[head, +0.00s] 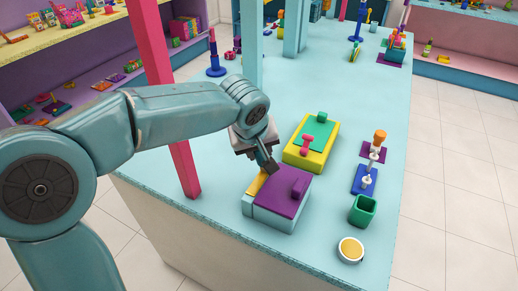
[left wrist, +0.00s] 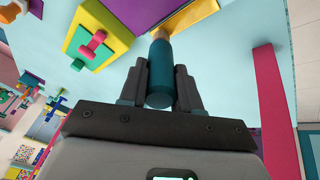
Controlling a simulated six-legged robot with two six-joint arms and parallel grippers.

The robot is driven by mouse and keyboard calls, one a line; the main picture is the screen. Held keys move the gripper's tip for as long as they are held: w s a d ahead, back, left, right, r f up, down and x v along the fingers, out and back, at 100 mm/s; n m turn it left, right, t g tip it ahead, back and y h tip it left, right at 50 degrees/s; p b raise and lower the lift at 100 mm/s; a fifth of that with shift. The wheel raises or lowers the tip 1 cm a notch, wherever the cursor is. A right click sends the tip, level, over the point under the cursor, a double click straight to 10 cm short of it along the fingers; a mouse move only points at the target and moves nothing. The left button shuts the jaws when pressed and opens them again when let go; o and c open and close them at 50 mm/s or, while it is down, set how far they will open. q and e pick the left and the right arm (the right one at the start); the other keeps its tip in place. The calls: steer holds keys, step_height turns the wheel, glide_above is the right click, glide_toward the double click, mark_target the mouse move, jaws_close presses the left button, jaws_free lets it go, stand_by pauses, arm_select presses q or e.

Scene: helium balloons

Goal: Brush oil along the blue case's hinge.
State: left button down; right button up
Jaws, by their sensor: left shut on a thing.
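The blue case (head: 279,218) with a purple lid (head: 287,184) and a raised purple handle sits near the table's front edge. A yellow strip (head: 256,184), which looks like its hinge, runs along its left side; it also shows in the left wrist view (left wrist: 190,16). My left gripper (head: 268,163) is above the case's far left part. In the left wrist view its fingers (left wrist: 159,85) are shut on a teal cylindrical handle (left wrist: 160,65), apparently the brush. The brush's far end points at the strip; I cannot tell whether it touches. My right gripper is not in view.
A white round dish with yellow contents (head: 351,249) and a green cup (head: 363,210) stand right of the case. A yellow case (head: 299,157) with a green top lies behind it. A blue tray (head: 359,184) stands to the right. A pink post (head: 173,110) rises at the left edge.

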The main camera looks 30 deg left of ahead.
arm_select(q)
steer(key=shift+s, duration=0.15)
steer(key=shift+s+d+r, duration=0.1)
steer(key=shift+w, duration=0.2)
steer(key=shift+s+f+b, duration=0.15)
steer(key=shift+f+b, duration=0.3)
steer(key=shift+b, duration=0.05)
steer(key=shift+w+r+p, duration=0.15)
steer(key=shift+w+p, duration=0.25)
steer(key=shift+w, duration=1)
steer(key=shift+s, duration=0.1)
steer(key=shift+f, duration=0.2)
